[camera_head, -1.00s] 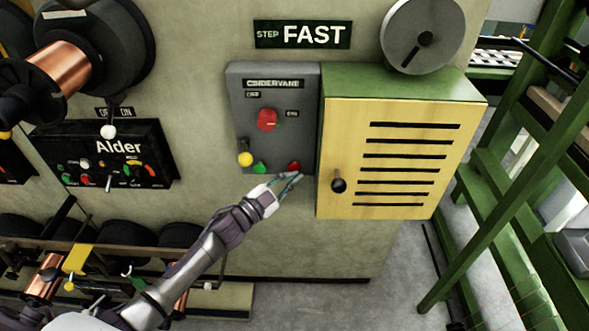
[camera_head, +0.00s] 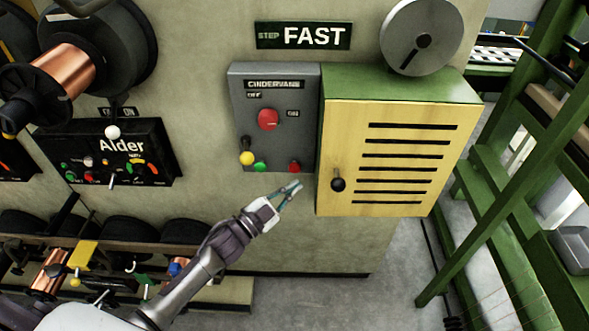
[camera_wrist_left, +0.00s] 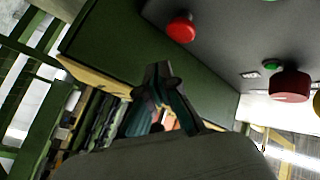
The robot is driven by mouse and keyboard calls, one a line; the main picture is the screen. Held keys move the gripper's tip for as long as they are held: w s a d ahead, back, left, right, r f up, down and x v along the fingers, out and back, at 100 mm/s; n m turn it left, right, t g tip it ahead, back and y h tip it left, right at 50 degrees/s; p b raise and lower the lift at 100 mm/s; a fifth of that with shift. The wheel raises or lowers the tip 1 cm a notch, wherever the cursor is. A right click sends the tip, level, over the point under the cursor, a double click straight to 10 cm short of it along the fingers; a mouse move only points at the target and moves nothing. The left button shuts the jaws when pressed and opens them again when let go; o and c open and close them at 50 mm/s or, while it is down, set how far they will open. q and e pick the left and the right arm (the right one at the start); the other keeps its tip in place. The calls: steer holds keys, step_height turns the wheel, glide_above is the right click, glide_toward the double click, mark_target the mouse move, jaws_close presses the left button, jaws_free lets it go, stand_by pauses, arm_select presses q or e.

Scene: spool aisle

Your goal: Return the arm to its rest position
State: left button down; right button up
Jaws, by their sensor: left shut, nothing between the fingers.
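My left arm comes in from the lower left in the head view. Its gripper (camera_head: 295,188) is shut and empty, just below the grey control panel (camera_head: 250,130) and apart from it. The panel carries a large red knob (camera_head: 267,120), a yellow-tipped lever (camera_head: 246,158), a green button (camera_head: 260,167) and a small red button (camera_head: 294,166). In the left wrist view the gripper (camera_wrist_left: 160,75) shows from behind, with a red button (camera_wrist_left: 181,29) above it. My right gripper is not in view.
A yellow slatted cabinet (camera_head: 385,150) stands right of the panel. A green ladder-like frame (camera_head: 480,190) rises at the right. At the left are a copper spool (camera_head: 65,75), a black Alder panel (camera_head: 105,155) and a low spool rack (camera_head: 185,246). Floor shows at lower right.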

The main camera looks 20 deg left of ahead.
arm_select(q)
steer(key=s+a+f+n+g+y, duration=0.2)
steer(key=f+n+y, duration=0.1)
steer(key=f, duration=0.7)
steer(key=s+a+f+n+g+y, duration=0.1)
steer(key=s+a+f+n+y, duration=0.15)
steer(key=f, duration=0.65)
steer(key=s+a+f+n+g+y, duration=0.1)
steer(key=s+f+g, duration=0.1)
steer(key=s+f, duration=0.5)
steer(key=s+a+f+n+g+y, duration=0.15)
steer(key=s+f, duration=0.25)
steer(key=f, duration=0.5)
steer(key=s+f+n+g, duration=0.1)
steer(key=s+f+g, duration=0.2)
steer(key=s, duration=0.8)
steer(key=s+f+n+g+y, duration=0.1)
steer(key=s+f+g, duration=0.2)
steer(key=s+f, duration=0.4)
steer(key=s+f+g, duration=0.3)
steer(key=s+f, duration=0.1)
steer(key=s, duration=1.1)
steer(key=shift+d+f+n+g+y, duration=0.3)
steer(key=shift+f+n+g, duration=0.05)
steer(key=shift+f+n, duration=0.05)
steer(key=c, duration=1.9)
jaws_free()
